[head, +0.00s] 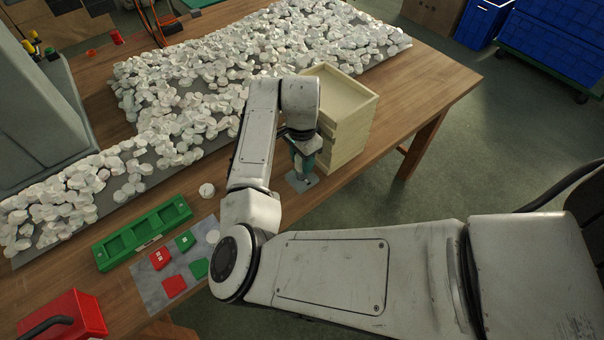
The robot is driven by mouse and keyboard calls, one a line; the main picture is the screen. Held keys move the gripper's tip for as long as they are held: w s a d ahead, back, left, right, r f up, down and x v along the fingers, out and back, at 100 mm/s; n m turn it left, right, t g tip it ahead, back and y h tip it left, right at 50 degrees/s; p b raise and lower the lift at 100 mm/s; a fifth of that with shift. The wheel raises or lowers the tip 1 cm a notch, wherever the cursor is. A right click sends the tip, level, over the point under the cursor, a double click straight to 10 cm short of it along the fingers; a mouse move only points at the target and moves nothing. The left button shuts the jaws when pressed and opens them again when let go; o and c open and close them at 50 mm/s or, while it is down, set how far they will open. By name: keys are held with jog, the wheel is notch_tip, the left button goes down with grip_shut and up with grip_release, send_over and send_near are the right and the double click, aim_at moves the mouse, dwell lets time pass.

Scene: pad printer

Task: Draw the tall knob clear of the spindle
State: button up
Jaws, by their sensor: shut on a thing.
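My gripper (303,165) points down at the near right part of the wooden table, just left of the stacked pale wooden trays. It is shut on what I take to be the tall knob, which is mostly hidden between the fingers and under my wrist. Below it a small grey plate (301,184) lies on the table. The spindle cannot be made out, so I cannot tell whether the knob is still around it or clear of it.
Stacked trays (350,132) stand close right of my gripper. Heaps of white pieces (180,120) cover the grey mats behind and left.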

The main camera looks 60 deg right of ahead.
grip_shut()
jog(key=shift+r+p, duration=0.8)
jog(key=shift+r, duration=0.05)
dwell(0.7)
jog(key=shift+r+p, duration=2.3)
jog(key=shift+r, duration=0.3)
